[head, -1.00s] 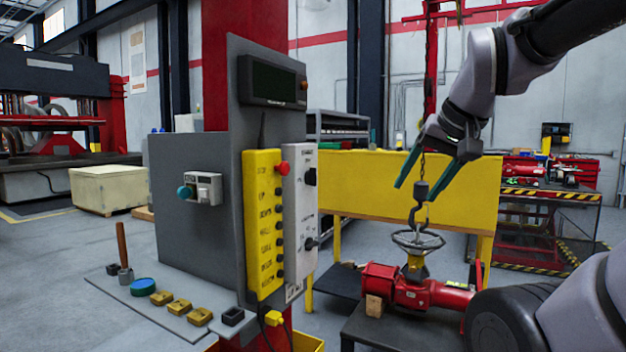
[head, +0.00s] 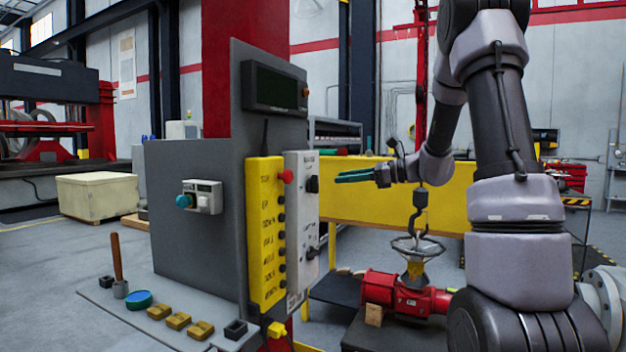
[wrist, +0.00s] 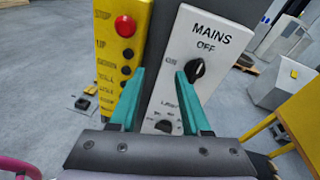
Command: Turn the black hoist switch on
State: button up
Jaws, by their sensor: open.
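A white switch panel (head: 299,222) with two black rotary knobs is fixed beside a yellow button box (head: 265,235). In the wrist view, the upper black knob (wrist: 195,70) is under the words MAINS and OFF, with ON at its left. The lower black knob (wrist: 163,127) sits between the finger bases, its label too partial to read; it also shows in the head view (head: 312,253). Neither label can be read as hoist. My gripper (head: 338,176) is open and empty, its teal fingers pointing toward the panel. In the wrist view, its fingertips (wrist: 159,74) straddle the panel's left edge, apparently short of it.
A red emergency button (wrist: 125,26) tops the yellow box. A grey cabinet (head: 170,215) with a teal knob stands left of the panel. A chain hook (head: 420,200) hangs above a red valve actuator (head: 400,300) at the right. A yellow barrier (head: 350,205) stands behind.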

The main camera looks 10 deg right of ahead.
aim_at(318, 179)
jog(key=w+d+f+m+t, duration=0.2)
jog(key=w+d+m+t, duration=0.1)
jog(key=w, duration=0.3)
jog(key=x, duration=1)
jog(key=shift+r+m, duration=0.2)
jog(key=shift+m, duration=0.1)
jog(key=shift+w+a, duration=0.1)
grip_shut()
jog(key=shift+f, duration=0.1)
